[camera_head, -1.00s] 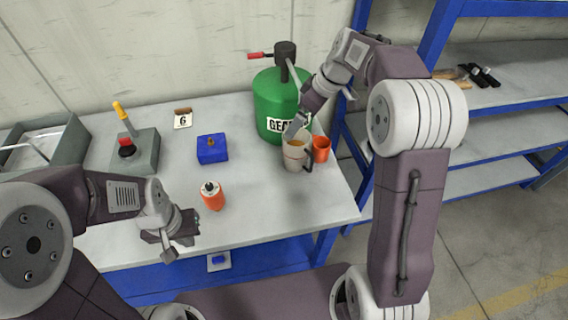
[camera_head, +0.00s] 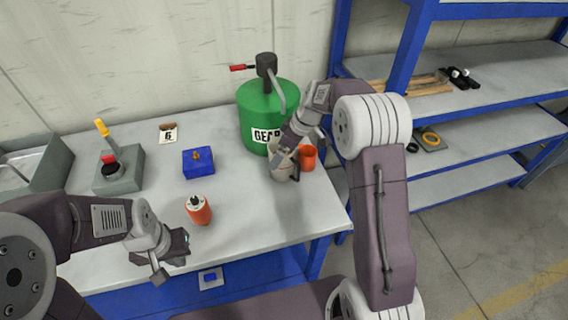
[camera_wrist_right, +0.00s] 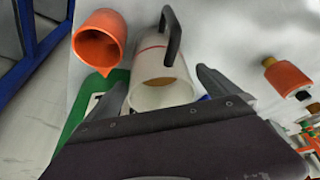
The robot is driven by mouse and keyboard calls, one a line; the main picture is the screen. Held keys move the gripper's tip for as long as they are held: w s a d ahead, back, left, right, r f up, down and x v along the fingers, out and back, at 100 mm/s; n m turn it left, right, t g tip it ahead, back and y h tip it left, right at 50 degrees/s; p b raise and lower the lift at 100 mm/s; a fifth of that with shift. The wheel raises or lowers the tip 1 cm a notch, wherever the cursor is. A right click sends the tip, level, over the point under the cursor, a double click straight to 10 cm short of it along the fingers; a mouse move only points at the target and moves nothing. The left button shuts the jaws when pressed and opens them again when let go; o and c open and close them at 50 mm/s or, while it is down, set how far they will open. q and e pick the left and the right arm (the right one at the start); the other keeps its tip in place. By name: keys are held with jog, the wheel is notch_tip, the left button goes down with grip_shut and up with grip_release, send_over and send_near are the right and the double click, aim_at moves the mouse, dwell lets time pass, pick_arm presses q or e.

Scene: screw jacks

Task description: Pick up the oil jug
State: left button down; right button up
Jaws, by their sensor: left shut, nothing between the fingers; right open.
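The oil jug (camera_head: 284,172) is a pale jug with a dark handle, standing near the right end of the workbench. It also shows in the right wrist view (camera_wrist_right: 165,68), with a red line and amber oil inside. My right gripper (camera_head: 285,153) is open at the jug, partly covering its top. In the wrist view its two fingers reach to either side of the jug's rim, and I cannot tell if they touch it. My left gripper (camera_head: 172,262) is shut and empty, over the bench's front edge, well away from the jug.
An orange spouted cup (camera_head: 308,158) stands close beside the jug. A green GEAR oil can (camera_head: 262,101) is just behind. An orange bottle (camera_head: 199,210), blue block (camera_head: 198,163) and grey lever box (camera_head: 119,171) stand leftward. Blue shelving (camera_head: 440,110) is at right.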

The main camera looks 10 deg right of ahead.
jog(key=c, duration=1.9)
jog(key=shift+c, duration=0.8)
jog(key=shift+r, duration=0.1)
